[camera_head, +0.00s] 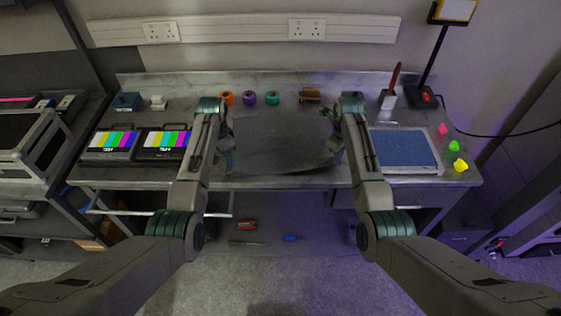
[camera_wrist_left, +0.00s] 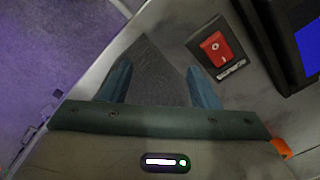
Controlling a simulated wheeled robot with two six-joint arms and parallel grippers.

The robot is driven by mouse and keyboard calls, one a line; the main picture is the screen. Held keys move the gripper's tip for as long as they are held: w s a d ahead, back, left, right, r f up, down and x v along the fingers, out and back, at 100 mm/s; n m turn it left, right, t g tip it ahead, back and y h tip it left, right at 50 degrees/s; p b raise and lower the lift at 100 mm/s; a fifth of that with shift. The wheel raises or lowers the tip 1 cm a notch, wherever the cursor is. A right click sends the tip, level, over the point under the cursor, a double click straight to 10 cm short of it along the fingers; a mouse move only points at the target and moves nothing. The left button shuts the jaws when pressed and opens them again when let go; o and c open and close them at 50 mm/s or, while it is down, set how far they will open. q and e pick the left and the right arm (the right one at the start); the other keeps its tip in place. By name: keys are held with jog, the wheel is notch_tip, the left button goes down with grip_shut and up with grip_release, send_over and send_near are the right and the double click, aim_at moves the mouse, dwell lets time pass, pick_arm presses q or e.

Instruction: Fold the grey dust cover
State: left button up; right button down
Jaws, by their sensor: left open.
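The grey dust cover (camera_head: 280,145) lies spread flat on the middle of the workbench, its near edge close to the bench's front edge. My left gripper (camera_head: 227,147) is at the cover's left edge with its fingers apart. In the left wrist view the open fingers (camera_wrist_left: 160,85) have part of the dark grey cover (camera_wrist_left: 162,68) showing between them. I cannot tell whether they touch it. My right gripper (camera_head: 338,143) is at the cover's right edge, and its fingers look apart. The right arm hides part of that edge.
Tape rolls (camera_head: 250,98) and a brown spool (camera_head: 311,95) stand behind the cover. Two colour-bar monitors (camera_head: 110,141) are to the left. A blue-topped tray (camera_head: 404,150) is to the right. A red switch (camera_wrist_left: 215,50) shows beside the cover. Tools (camera_head: 246,225) lie below the bench.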

pick_arm(q)
jog(key=o, duration=0.7)
jog(key=shift+r, duration=0.1)
pick_arm(e)
jog(key=shift+r+p, duration=0.8)
jog(key=shift+p, duration=0.05)
jog(key=shift+f, duration=0.15)
pick_arm(q)
notch_tip(320, 180, up, 5)
jog(key=shift+r, duration=0.15)
jog(key=shift+r, duration=0.1)
